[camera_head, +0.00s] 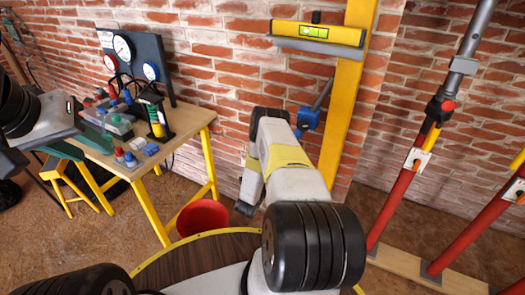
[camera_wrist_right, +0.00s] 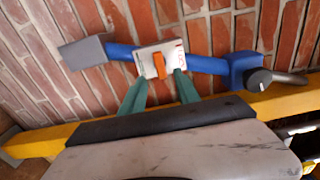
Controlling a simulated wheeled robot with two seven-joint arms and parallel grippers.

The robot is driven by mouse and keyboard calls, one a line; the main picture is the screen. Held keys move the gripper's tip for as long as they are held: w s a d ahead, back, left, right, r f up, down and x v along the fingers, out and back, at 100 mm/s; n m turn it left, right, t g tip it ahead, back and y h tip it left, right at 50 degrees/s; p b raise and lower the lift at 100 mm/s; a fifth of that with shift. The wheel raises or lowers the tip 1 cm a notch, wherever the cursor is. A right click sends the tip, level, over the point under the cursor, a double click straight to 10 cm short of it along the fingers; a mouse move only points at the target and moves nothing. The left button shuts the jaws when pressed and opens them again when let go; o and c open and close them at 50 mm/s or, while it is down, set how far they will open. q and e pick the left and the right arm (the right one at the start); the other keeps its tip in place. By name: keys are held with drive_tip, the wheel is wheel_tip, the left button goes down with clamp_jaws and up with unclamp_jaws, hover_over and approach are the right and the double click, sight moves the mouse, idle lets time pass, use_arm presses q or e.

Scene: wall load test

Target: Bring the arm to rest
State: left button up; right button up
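My left gripper (camera_head: 90,138) is at the left, in front of the workbench; its green fingers blend with the items behind, so its opening is unclear. My right arm (camera_head: 297,180) reaches up the middle to the yellow post, and its gripper is hidden in the head view. In the right wrist view my right gripper (camera_wrist_right: 159,78) has its two teal fingers apart. Their tips are near a white tag with an orange strip (camera_wrist_right: 158,65) on a blue bar clamp (camera_wrist_right: 210,65); contact is not clear. The clamp's blue part (camera_head: 308,118) shows by the post.
The workbench (camera_head: 190,122) holds gauges (camera_head: 122,47) and small fittings. A red bucket (camera_head: 202,217) stands on the floor. A yellow post (camera_head: 345,95) stands at the brick wall, with a spirit level (camera_head: 318,32) across it. Red props (camera_head: 395,205) stand at the right.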

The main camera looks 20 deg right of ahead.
drive_tip(key=w+a+r+n+t+y, duration=0.1)
drive_tip(key=w+a+r+n+y, duration=0.15)
drive_tip(key=w+r, duration=0.55)
drive_tip(key=w+a+r+n+y, duration=0.25)
drive_tip(key=w+r+y, duration=0.2)
drive_tip(key=r, duration=0.55)
drive_tip(key=s+a+r+n+y, duration=0.1)
drive_tip(key=a+r+n+y, duration=0.3)
drive_tip(key=r, duration=0.5)
drive_tip(key=s+a+r+n+y, duration=0.15)
drive_tip(key=a+r+n, duration=0.35)
drive_tip(key=r, duration=0.5)
drive_tip(key=s+a+r+n+g+y, duration=0.2)
drive_tip(key=s+a+r+n, duration=0.25)
drive_tip(key=s, duration=0.45)
drive_tip(key=s+a+r+n+g+y, duration=0.1)
drive_tip(key=s+a+r+n, duration=0.25)
drive_tip(key=s+r, duration=0.45)
drive_tip(key=s+f+n+g, duration=0.2)
drive_tip(key=s+n, duration=0.4)
drive_tip(key=s, duration=1.7)
drive_tip(key=shift+s+n+g, duration=0.15)
drive_tip(key=shift+n+g, duration=0.15)
drive_tip(key=shift+g, duration=0.4)
